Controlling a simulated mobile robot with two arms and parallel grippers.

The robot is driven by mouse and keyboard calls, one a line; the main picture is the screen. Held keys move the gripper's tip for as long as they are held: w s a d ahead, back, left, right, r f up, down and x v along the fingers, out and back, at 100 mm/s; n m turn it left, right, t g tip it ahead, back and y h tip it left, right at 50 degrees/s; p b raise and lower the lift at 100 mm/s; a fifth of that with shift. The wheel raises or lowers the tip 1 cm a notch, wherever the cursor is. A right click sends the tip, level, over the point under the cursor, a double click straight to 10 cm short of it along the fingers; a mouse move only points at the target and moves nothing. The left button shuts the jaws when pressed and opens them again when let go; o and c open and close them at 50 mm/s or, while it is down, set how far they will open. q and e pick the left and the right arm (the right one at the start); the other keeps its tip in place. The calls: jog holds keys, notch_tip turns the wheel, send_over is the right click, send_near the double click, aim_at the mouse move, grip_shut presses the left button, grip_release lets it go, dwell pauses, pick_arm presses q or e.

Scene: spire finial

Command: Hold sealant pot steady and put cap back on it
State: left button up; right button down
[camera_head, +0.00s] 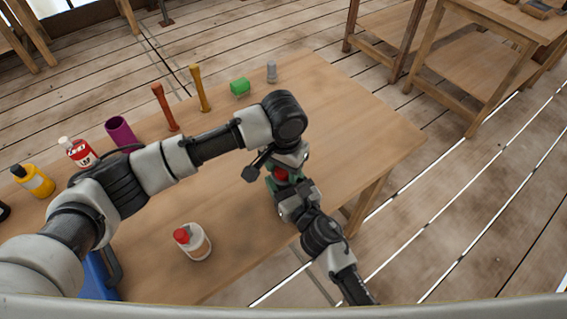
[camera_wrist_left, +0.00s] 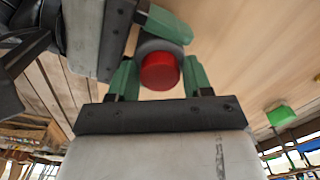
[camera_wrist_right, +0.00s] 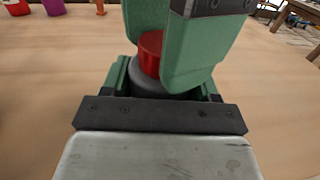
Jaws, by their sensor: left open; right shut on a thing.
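The sealant pot is grey and small; in the right wrist view the pot (camera_wrist_right: 158,82) is upright between the fingers of my right gripper (camera_wrist_right: 163,88), which is shut on it. The red cap (camera_wrist_right: 151,53) is on top of the pot; whether it is fully seated cannot be told. The cap also shows in the left wrist view (camera_wrist_left: 160,72) and in the head view (camera_head: 281,174). My left gripper (camera_wrist_left: 160,80) is open, its green fingers on either side of the cap. In the head view both grippers meet above the table, and the pot is mostly hidden.
The table's right part is clear.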

pick_arm(q)
jog(key=shift+c, duration=0.5)
jog(key=c, duration=0.6)
jog(key=o, duration=1.1)
jog(key=shift+c, duration=0.2)
jog(key=shift+s+d, duration=0.1)
jog(key=shift+r, duration=0.1)
notch_tip(320, 180, up, 12)
jog(key=shift+f, duration=0.1)
